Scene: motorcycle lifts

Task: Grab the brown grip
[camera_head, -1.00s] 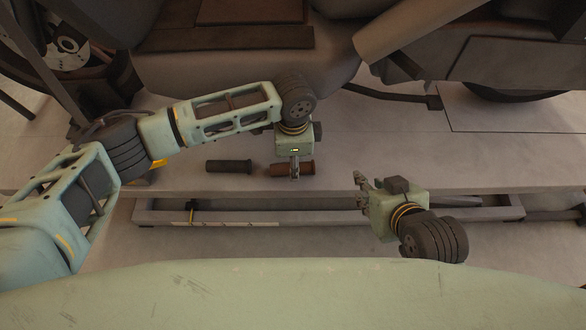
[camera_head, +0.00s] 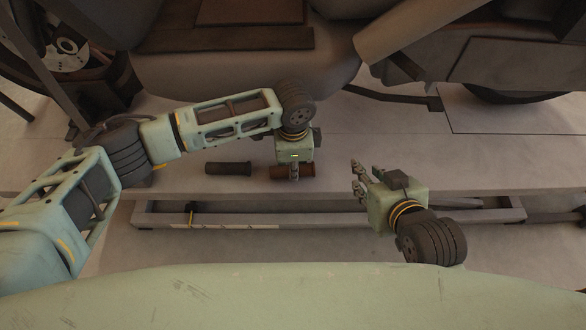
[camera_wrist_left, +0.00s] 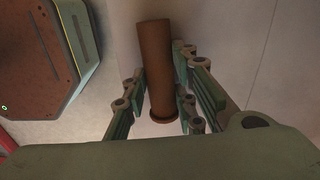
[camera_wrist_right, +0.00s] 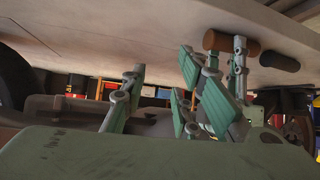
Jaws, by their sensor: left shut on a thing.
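The brown grip (camera_head: 306,171) is a short cylinder lying on the pale lift deck. My left gripper (camera_head: 294,177) is over it from above and shut on it around its middle. In the left wrist view the brown grip (camera_wrist_left: 155,60) runs between the fingers, its flanged end nearest the palm. My right gripper (camera_head: 357,178) is open and empty, to the right of the grip and apart from it. In the right wrist view the brown grip (camera_wrist_right: 218,41) shows partly behind a finger.
A dark grip (camera_head: 228,168) lies on the deck just left of the brown one. The motorcycle (camera_head: 240,75) stands behind my left wrist. The lift's front rail (camera_head: 330,217) runs below the deck edge. The deck right of the brown grip is clear.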

